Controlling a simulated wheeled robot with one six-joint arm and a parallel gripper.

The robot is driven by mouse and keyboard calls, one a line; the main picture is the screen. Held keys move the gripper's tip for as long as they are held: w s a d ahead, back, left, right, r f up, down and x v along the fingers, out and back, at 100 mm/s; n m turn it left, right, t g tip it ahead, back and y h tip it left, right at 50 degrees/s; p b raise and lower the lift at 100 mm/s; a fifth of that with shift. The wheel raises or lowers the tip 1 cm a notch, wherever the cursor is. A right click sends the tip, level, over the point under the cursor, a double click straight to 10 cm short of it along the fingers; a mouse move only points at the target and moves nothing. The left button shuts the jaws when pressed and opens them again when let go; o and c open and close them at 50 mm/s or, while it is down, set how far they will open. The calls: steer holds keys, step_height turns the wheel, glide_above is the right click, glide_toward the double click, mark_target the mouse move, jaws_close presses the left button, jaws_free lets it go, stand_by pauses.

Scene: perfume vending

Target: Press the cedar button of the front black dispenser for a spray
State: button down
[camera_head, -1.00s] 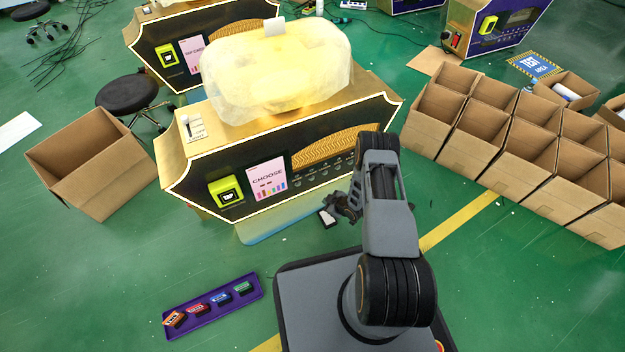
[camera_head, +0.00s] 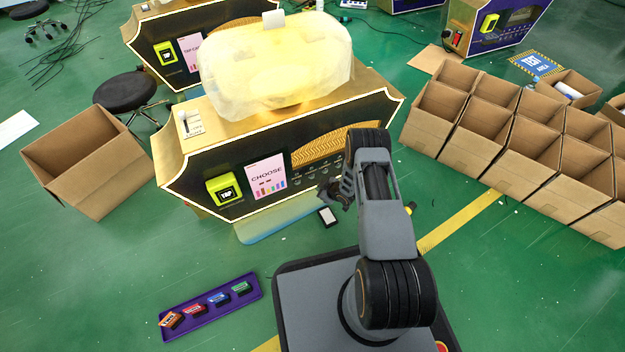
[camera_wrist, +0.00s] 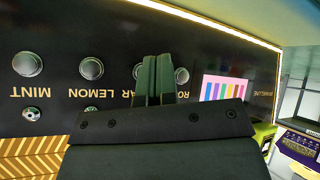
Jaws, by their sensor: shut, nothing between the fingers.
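The front black dispenser (camera_head: 225,165) stands upright with a gold top, a pink CHOOSE card and a row of small buttons on its black face. My gripper (camera_head: 332,190) is close to the right part of that face. In the wrist view the panel appears upside down, with MINT and LEMON labels readable. The cedar button (camera_wrist: 138,71) is partly covered by my gripper's fingers (camera_wrist: 158,62), as is its label, which shows only "AR". The lemon button (camera_wrist: 92,68) is clear to the left; the rose button (camera_wrist: 182,76) is just right. The fingers are shut and empty; contact cannot be told.
Open cardboard boxes (camera_head: 500,120) stand to the right and another box (camera_head: 85,165) to the left. A purple tray (camera_head: 212,306) with several coloured blocks lies on the floor.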

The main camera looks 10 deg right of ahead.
steer(key=shift+w+a, duration=0.15)
steer(key=shift+w, duration=0.5)
steer(key=shift+w+a, duration=0.15)
steer(key=shift+w, duration=0.5)
steer(key=shift+w+a, duration=0.1)
steer(key=shift+w, duration=0.15)
stand_by(1.1)
steer(key=shift+w, duration=0.15)
steer(key=shift+w+a, duration=0.15)
steer(key=shift+w, duration=0.3)
stand_by(0.8)
steer(key=shift+s, duration=0.15)
steer(key=shift+s+d+p, duration=0.25)
steer(key=shift+s+p, duration=0.25)
steer(key=shift+s, duration=0.2)
steer(key=shift+s+d+p, duration=0.2)
steer(key=shift+s+p, duration=0.2)
steer(key=shift+s, duration=0.4)
steer(key=shift+s+d+p, duration=0.15)
steer(key=shift+s+p, duration=0.2)
steer(key=shift+s, duration=0.5)
steer(key=shift+s+d+p, duration=0.2)
steer(key=shift+s+p, duration=0.2)
steer(key=shift+s, duration=0.4)
